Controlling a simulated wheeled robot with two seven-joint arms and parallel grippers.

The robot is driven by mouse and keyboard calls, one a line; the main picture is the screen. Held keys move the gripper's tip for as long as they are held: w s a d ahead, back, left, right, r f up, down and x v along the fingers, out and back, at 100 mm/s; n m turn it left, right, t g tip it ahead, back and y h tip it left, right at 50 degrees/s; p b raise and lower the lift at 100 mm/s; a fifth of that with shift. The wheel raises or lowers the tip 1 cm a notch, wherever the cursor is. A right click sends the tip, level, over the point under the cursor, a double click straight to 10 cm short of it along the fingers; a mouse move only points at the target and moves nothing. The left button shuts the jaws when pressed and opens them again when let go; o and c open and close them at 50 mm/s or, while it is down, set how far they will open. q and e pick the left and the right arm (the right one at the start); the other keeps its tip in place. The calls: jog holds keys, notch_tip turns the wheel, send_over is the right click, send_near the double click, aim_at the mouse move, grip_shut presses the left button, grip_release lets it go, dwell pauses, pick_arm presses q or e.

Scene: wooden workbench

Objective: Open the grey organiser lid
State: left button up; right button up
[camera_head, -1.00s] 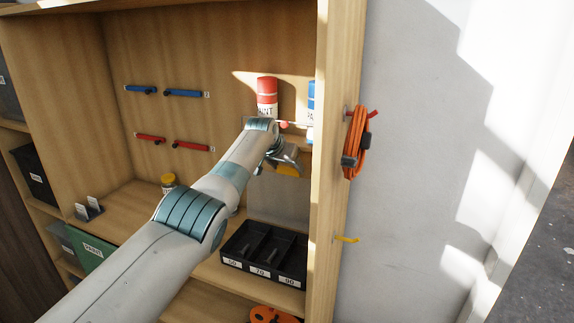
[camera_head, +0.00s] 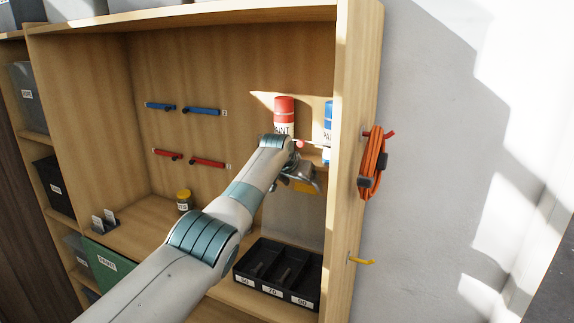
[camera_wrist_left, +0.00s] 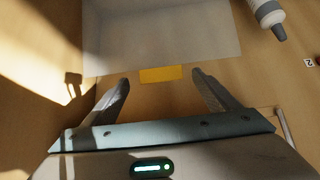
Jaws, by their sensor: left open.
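The black organiser (camera_head: 277,288) sits on the shelf, with compartments labelled 50, 70 and 90 showing uncovered. Its grey lid (camera_head: 293,217) stands raised at the back of the organiser, partly hidden by my left arm. The lid's yellow tab (camera_head: 303,187) is at its upper edge, close to my left gripper (camera_head: 306,176). In the left wrist view the grey lid (camera_wrist_left: 165,35) fills the upper middle. The yellow tab (camera_wrist_left: 160,74) shows between the two spread fingertips of my left gripper (camera_wrist_left: 161,78), with gaps on both sides. My right gripper is out of view.
A red paint bottle (camera_head: 284,113) and a blue one (camera_head: 328,125) stand above the lid. The cabinet's right side panel (camera_head: 351,180) is close to my gripper. An orange cable coil (camera_head: 372,163) hangs outside it. A yellow-lidded jar (camera_head: 183,198) stands left of my arm.

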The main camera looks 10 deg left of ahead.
pick_arm(q)
jog(key=b+v, duration=0.7)
jog(key=v, duration=0.9)
jog(key=shift+s+a+r, duration=0.15)
jog(key=shift+s+r, duration=0.05)
jog(key=shift+s, duration=0.1)
